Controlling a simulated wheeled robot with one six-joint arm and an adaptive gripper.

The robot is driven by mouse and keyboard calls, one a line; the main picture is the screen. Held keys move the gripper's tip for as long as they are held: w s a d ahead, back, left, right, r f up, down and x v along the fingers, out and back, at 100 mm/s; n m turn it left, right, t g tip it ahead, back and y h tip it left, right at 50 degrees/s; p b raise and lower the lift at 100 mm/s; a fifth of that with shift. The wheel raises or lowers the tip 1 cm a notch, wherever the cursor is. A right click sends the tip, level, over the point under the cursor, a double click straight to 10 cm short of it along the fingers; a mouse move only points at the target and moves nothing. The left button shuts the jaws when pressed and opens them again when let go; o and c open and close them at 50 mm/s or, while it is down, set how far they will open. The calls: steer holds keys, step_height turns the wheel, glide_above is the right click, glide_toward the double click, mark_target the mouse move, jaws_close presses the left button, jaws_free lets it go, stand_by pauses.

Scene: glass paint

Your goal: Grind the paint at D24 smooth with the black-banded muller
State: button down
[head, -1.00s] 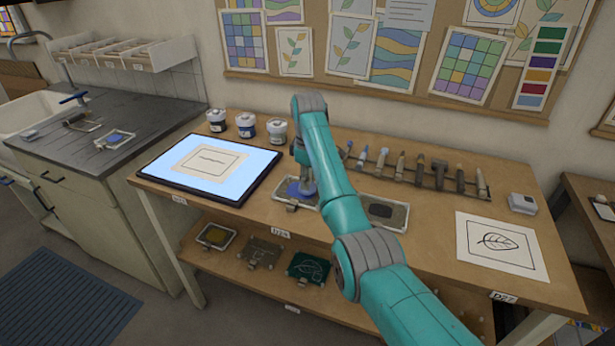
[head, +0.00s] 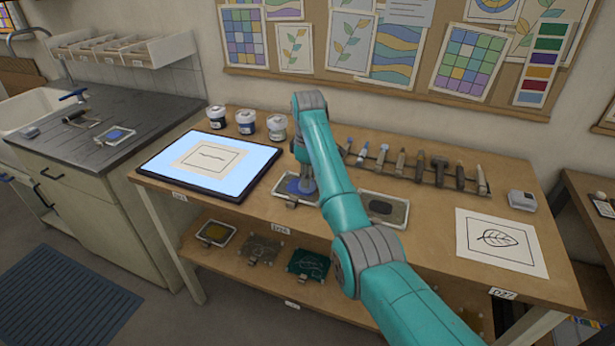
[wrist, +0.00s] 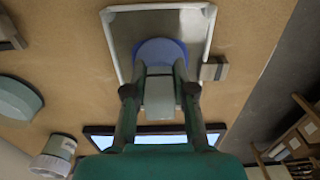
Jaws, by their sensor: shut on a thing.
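A white-rimmed slab (head: 283,200) with a patch of blue paint (head: 292,186) lies on the bench behind the small front-edge label (head: 281,230). In the wrist view the slab (wrist: 205,30) shows at the top, with the round blue patch (wrist: 160,47) on it. My gripper (wrist: 160,92) is shut on a grey, blocky tool, the muller (wrist: 160,98), held at the near side of the patch. I cannot make out its black band, nor whether its foot touches the paint. In the head view my arm partly hides the slab and the tool.
A second slab with grey paint (head: 388,208) lies just right of my arm. A rack of several tools (head: 420,170) stands behind it. A lit panel (head: 212,165) lies to the left, with jars (head: 247,125) behind. A leaf drawing (head: 500,242) lies at the right.

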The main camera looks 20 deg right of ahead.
steer(key=shift+f, duration=0.3)
stand_by(0.5)
steer(key=shift+w, duration=0.7)
steer(key=shift+w+a+f, duration=0.15)
steer(key=shift+w+a, duration=0.45)
steer(key=shift+a, duration=0.25)
steer(key=shift+r, duration=2.55)
